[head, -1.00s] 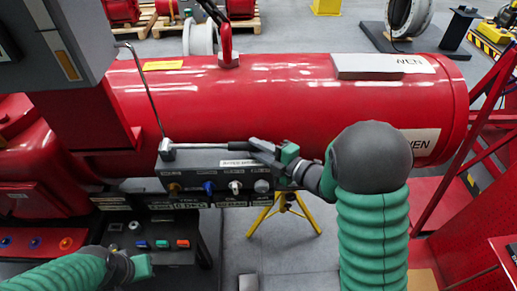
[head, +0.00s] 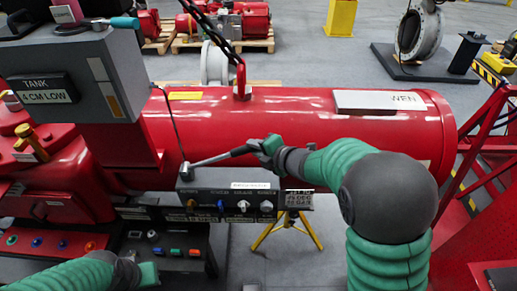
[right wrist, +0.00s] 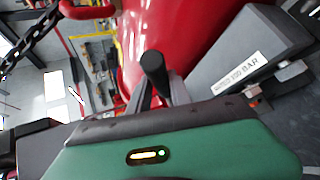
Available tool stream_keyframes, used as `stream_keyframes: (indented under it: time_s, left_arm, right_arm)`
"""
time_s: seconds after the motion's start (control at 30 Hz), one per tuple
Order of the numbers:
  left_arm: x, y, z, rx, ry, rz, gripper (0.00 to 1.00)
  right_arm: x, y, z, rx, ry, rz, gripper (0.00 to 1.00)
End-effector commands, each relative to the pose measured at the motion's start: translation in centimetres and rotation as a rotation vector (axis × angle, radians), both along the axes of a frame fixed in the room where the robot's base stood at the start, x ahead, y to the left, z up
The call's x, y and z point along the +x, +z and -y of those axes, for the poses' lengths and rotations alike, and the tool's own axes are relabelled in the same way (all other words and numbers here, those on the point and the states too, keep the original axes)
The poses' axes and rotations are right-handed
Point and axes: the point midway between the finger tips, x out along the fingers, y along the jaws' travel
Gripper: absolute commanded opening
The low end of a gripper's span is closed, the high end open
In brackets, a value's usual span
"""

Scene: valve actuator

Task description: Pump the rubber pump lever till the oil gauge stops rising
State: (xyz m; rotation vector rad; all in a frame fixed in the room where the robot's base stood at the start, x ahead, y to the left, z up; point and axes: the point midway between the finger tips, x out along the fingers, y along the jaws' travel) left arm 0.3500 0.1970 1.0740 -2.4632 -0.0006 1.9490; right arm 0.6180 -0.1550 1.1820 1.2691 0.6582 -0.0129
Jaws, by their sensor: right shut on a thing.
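The pump lever is a metal rod (head: 212,158) with a black rubber grip (head: 241,151), pivoting on top of a dark valve box (head: 225,205). It slants up to the right. My right gripper (head: 265,148) is shut on the grip's outer end. The black grip (right wrist: 153,72) also shows in the right wrist view, in front of the green gripper body. My left gripper (head: 147,273) is low at the left, away from the lever; its fingers are too small to read. I cannot make out an oil gauge; a sign (head: 45,91) reads "TANK 4 CM LOW".
A large red cylinder (head: 300,125) lies behind the box. A grey cabinet (head: 100,75) stands at upper left, above a red tank (head: 55,180). A panel of coloured buttons (head: 165,250) sits below left. A yellow stand (head: 287,232) is under the cylinder. Red railings (head: 480,150) are at right.

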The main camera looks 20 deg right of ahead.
Motion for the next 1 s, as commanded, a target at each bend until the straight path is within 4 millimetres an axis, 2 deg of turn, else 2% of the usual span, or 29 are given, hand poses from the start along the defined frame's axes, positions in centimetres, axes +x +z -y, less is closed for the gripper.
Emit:
stream_keyframes:
  time_s: [0.07,0.1,0.17,0.43,0.57,0.77,1.0]
  left_arm:
    - [0.0,0.0,0.0,0.000,0.000,0.000,0.00]
    - [0.0,0.0,0.0,0.000,0.000,0.000,0.00]
    - [0.0,0.0,0.0,0.000,0.000,0.000,0.00]
    - [0.0,-0.1,0.0,0.000,0.000,0.000,0.00]
    - [0.0,-0.2,0.0,0.000,0.000,0.000,0.00]
    - [0.0,-0.5,0.0,0.000,0.000,0.000,0.00]
    - [0.0,0.3,0.0,0.000,0.000,0.000,0.00]
  right_arm:
    - [0.0,0.0,-0.1,0.002,0.001,0.002,0.00]
    - [0.0,0.0,-0.1,0.003,0.002,0.002,0.27]
    - [0.0,0.0,-0.1,0.003,0.002,0.002,0.34]
    - [-0.1,0.0,0.0,0.003,0.000,0.001,0.34]
    - [-1.0,0.6,0.4,0.003,-0.002,0.002,0.34]
    - [-5.1,3.0,2.3,0.005,-0.005,0.005,0.34]
    - [-10.6,6.3,4.6,0.004,-0.003,0.003,0.34]
